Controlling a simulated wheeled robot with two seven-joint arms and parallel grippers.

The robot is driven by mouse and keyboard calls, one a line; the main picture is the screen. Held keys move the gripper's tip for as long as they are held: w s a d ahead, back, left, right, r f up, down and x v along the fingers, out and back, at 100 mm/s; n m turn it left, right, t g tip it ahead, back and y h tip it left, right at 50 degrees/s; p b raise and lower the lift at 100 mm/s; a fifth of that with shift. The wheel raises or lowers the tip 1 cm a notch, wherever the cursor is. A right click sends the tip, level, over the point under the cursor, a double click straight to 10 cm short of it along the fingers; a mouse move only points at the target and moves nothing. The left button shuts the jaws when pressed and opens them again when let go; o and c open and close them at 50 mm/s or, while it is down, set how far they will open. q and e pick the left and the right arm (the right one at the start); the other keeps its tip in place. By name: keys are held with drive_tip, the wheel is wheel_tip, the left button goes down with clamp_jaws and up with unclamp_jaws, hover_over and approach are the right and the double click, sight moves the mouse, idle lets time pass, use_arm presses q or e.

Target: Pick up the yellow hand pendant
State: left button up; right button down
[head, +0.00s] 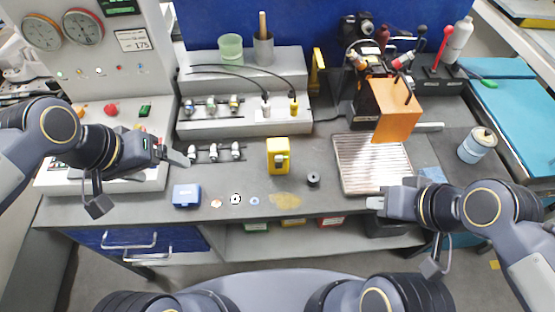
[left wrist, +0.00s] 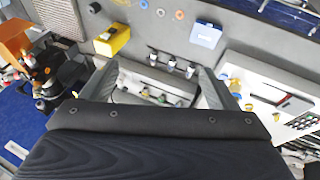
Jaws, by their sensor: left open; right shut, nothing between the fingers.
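The yellow hand pendant (head: 278,157) stands on the grey bench near the middle of the head view. It also shows at the upper left of the left wrist view (left wrist: 112,40), outside the fingers. My left gripper (head: 178,156) is open and empty, to the left of the pendant and well apart from it. In the left wrist view the left gripper's fingers (left wrist: 160,78) are spread, with small metal fittings seen between them. My right gripper (head: 373,202) is shut and empty, to the right of the pendant, by the lower edge of the ribbed metal tray.
A blue box (head: 187,196), small rings and a black knurled part (head: 313,180) lie along the front of the bench. A stepped grey rack (head: 245,95) with fittings and cables stands behind. The ribbed tray (head: 360,180), an orange block (head: 397,112) and a can (head: 477,146) are at right.

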use_arm(q)
drive_tip(key=w+d+f+g+b, duration=0.2)
drive_tip(key=w+d, duration=0.2)
drive_tip(key=w, duration=0.3)
drive_tip(key=m+g+y+b, duration=0.1)
drive_tip(key=g+y+b, duration=0.1)
drive_tip(key=y+b, duration=0.2)
approach(279, 143)
drive_tip(key=f, duration=0.6)
drive_tip(key=shift+s+a+f, duration=0.15)
drive_tip(key=shift+s+a, duration=0.05)
drive_tip(key=shift+a, duration=0.2)
drive_tip(key=shift+d+f, duration=0.2)
drive_tip(key=shift+f, duration=0.4)
wheel_tip(279, 143, down, 7)
drive_tip(key=shift+s+a+r+p, duration=0.1)
drive_tip(key=shift+p, duration=0.95)
drive_tip(key=c, duration=1.3)
drive_tip(key=shift+r, duration=0.1)
